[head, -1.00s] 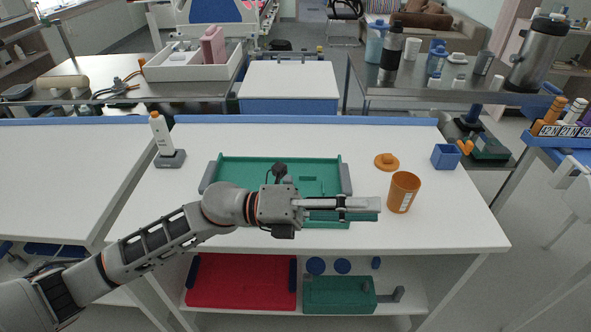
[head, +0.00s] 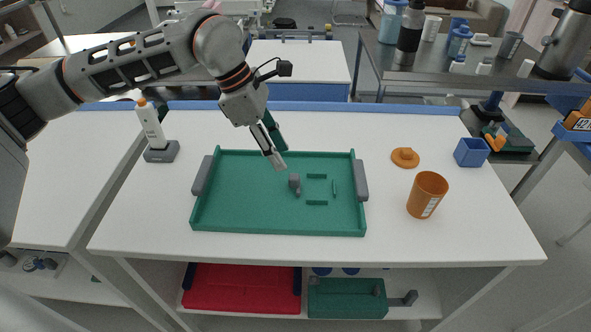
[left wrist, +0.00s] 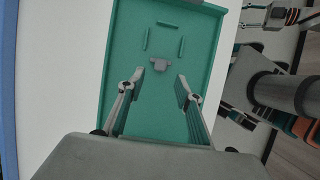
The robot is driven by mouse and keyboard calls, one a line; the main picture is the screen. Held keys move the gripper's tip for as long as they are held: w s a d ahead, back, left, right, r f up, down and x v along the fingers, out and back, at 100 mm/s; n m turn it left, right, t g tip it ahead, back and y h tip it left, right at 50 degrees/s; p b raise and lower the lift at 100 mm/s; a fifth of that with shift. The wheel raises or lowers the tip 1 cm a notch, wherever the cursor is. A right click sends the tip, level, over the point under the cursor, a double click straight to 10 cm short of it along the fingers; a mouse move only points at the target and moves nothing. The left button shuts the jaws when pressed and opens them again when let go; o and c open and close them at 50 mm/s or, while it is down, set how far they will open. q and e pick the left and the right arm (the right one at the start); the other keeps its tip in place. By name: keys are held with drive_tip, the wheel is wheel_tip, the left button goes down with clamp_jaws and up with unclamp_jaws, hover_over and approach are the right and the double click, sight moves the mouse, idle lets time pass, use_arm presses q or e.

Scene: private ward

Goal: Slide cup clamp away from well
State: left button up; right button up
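The grey cup clamp (head: 294,182) sits on the floor of the green tray (head: 240,212). It stands beside the left, open side of the well (head: 317,190), which low green strips bound on the other sides. The left wrist view also shows the clamp (left wrist: 160,65) just beyond my fingertips, with the strips past it. My left gripper (head: 279,155) hangs over the tray's back edge, pointing down. In the left wrist view its fingers (left wrist: 160,82) are spread apart with nothing between them.
An orange cup (head: 426,195), an orange lid (head: 405,157) and a blue box (head: 471,152) stand right of the tray. A white bottle with an orange cap (head: 150,124) stands in a grey holder (head: 161,153) at the left. The tabletop in front is clear.

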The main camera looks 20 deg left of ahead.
sight(293, 176)
use_arm(q)
drive_tip(key=x, duration=0.7)
drive_tip(key=shift+s+b, duration=0.1)
drive_tip(key=shift+b, duration=0.3)
drive_tip(key=shift+d+f, duration=0.2)
drive_tip(key=shift+f, duration=0.1)
drive_tip(key=shift+c, duration=0.4)
